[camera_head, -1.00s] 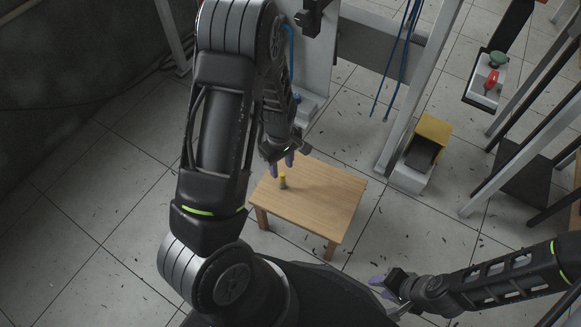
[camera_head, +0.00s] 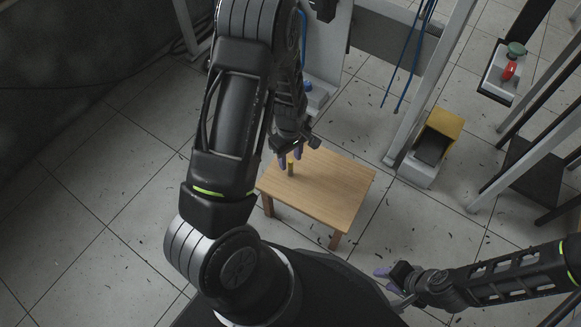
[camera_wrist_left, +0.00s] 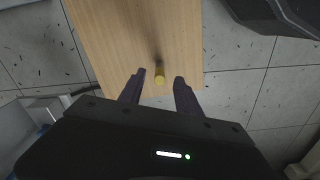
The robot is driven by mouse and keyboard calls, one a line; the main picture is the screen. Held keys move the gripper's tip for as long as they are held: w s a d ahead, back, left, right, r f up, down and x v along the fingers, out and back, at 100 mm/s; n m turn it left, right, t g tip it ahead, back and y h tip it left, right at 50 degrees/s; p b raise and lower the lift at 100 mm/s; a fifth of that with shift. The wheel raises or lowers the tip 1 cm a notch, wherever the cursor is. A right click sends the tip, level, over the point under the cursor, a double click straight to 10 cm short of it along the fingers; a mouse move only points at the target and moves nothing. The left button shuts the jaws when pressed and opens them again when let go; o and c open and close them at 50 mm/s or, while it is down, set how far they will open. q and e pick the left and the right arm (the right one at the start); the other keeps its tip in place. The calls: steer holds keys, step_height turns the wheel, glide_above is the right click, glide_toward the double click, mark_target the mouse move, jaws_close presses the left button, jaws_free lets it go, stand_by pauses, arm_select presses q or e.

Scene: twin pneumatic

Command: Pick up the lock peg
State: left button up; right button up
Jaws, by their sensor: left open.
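The lock peg (camera_head: 290,167) is a small yellow-topped cylinder standing upright on a small wooden table (camera_head: 325,192), near its far left part. In the left wrist view the peg (camera_wrist_left: 159,78) shows its round yellow end between the two purple fingertips, with a gap on both sides. My left gripper (camera_head: 290,158) is open and empty, right by the peg in the head view. In the left wrist view my left gripper (camera_wrist_left: 160,79) has its fingers on either side of the peg's top. My right gripper (camera_head: 388,277) is at the lower right, away from the table; its finger gap is unclear.
A yellow and black pedal box (camera_head: 437,138) stands on the floor right of the table. A grey machine frame with blue hoses (camera_head: 408,60) rises behind it. A panel with a red and a green button (camera_head: 506,70) is at the upper right. The tabletop around the peg is clear.

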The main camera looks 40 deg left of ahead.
mark_target(291, 166)
arm_select(q)
step_height(291, 166, down, 5)
steer(key=shift+d+r+b, duration=0.1)
steer(key=shift+b, duration=0.85)
steer(key=shift+c, duration=0.2)
jaws_close()
